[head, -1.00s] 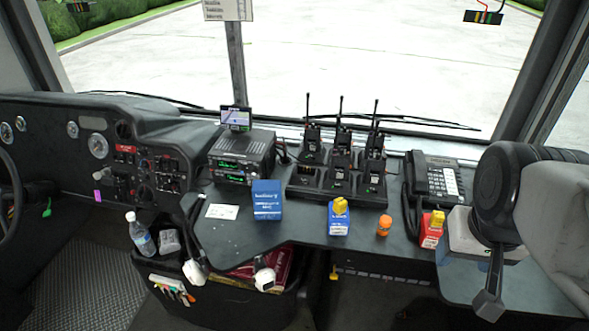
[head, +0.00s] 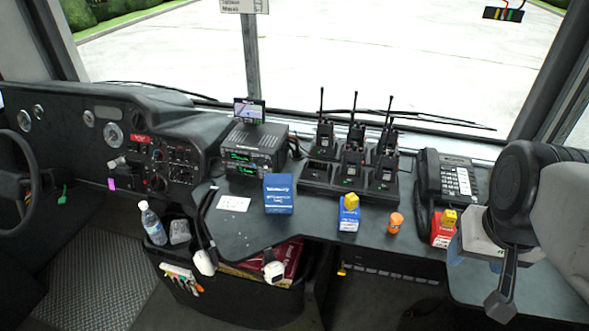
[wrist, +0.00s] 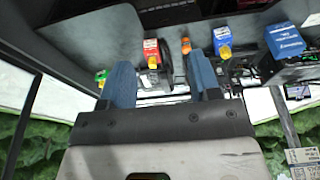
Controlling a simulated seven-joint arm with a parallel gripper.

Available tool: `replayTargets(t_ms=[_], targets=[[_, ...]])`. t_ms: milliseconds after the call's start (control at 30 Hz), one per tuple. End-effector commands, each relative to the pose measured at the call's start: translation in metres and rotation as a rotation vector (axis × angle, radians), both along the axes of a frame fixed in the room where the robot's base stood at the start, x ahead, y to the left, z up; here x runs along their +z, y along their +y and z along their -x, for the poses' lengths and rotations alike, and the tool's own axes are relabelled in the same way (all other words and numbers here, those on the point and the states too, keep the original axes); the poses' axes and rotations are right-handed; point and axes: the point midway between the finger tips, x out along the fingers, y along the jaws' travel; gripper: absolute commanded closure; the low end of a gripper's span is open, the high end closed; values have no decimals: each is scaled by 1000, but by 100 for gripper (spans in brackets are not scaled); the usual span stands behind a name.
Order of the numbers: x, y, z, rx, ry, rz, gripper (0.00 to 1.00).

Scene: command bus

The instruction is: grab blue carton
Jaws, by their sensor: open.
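A small blue and white carton with a yellow top (head: 348,218) stands upright on the dark dashboard shelf in the head view. It also shows in the wrist view (wrist: 222,42), right of my fingers. A larger dark blue box (head: 279,195) stands to its left; it is at the upper right of the wrist view (wrist: 285,42). My gripper (wrist: 162,78) is open, its two blue fingers apart and holding nothing. The red carton shows between and beyond them. Both blue boxes are apart from the fingers. In the head view my arm is at the right edge.
An orange bottle (head: 395,222) and a red carton with a yellow top (head: 443,229) stand right of the small blue carton. Behind are a radio charger rack (head: 318,187) and a desk phone (head: 452,180). A white card (head: 234,204) lies left. The shelf's front edge is close.

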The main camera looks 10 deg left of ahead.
Motion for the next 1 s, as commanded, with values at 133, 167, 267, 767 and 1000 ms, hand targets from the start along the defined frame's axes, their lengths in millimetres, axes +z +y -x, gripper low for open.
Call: replayTargets(t_ms=[133,167,267,767,1000], targets=[[0,0,0,0,0,0,25],[0,0,0,0,0,0,20],[0,0,0,0,0,0,5],[-3,12,-18,29,-31,-19,0],[-15,50,-70,101,-131,-76,0]])
